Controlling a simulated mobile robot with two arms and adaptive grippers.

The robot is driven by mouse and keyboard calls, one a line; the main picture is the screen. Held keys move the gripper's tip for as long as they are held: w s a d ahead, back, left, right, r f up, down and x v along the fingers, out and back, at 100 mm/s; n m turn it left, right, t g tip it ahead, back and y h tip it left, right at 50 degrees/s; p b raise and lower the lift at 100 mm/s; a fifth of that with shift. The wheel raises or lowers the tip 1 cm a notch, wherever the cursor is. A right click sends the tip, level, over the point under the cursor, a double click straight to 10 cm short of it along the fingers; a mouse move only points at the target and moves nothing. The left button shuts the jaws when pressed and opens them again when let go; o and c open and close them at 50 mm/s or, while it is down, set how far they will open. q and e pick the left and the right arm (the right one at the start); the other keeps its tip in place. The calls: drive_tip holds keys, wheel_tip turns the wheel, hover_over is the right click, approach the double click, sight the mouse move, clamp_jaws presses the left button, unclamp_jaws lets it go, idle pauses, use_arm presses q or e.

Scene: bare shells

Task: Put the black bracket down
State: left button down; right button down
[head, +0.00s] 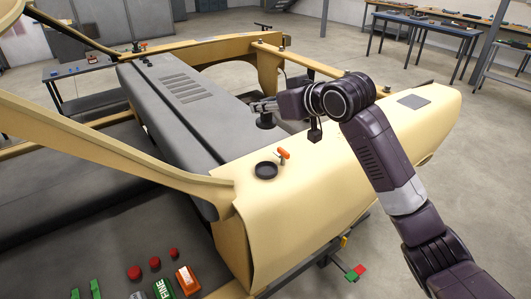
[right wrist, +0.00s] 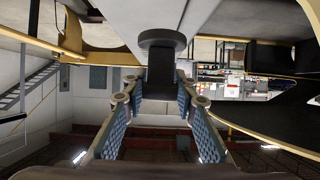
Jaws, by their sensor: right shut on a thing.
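The black bracket (head: 266,121) is in my right gripper (head: 262,106), over the inner edge of the tan body shell. In the right wrist view the black bracket (right wrist: 161,58) shows a wide rounded end and a narrower stem. The two blue-padded fingers of the right gripper (right wrist: 160,88) close on that stem from both sides. The wide end is right against or very close to a pale grey surface; I cannot tell whether it touches. My left gripper is not in view.
A round black dish (head: 266,170) and an orange-handled tool (head: 283,153) sit on the tan shell (head: 310,190). A dark grey square pad (head: 413,101) lies further right on it. The slotted grey panel (head: 180,95) is left of the gripper. Red caps (head: 154,262) lie lower left.

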wheel_tip(320, 180, down, 15)
drive_tip(key=p, duration=0.3)
drive_tip(key=shift+r+p, duration=0.2)
drive_tip(key=shift+p, duration=0.1)
drive_tip(key=shift+f, duration=0.2)
drive_tip(key=shift+f, duration=0.3)
drive_tip(key=c, duration=1.5)
unclamp_jaws()
drive_tip(key=shift+f, duration=0.1)
drive_tip(key=shift+c, duration=0.2)
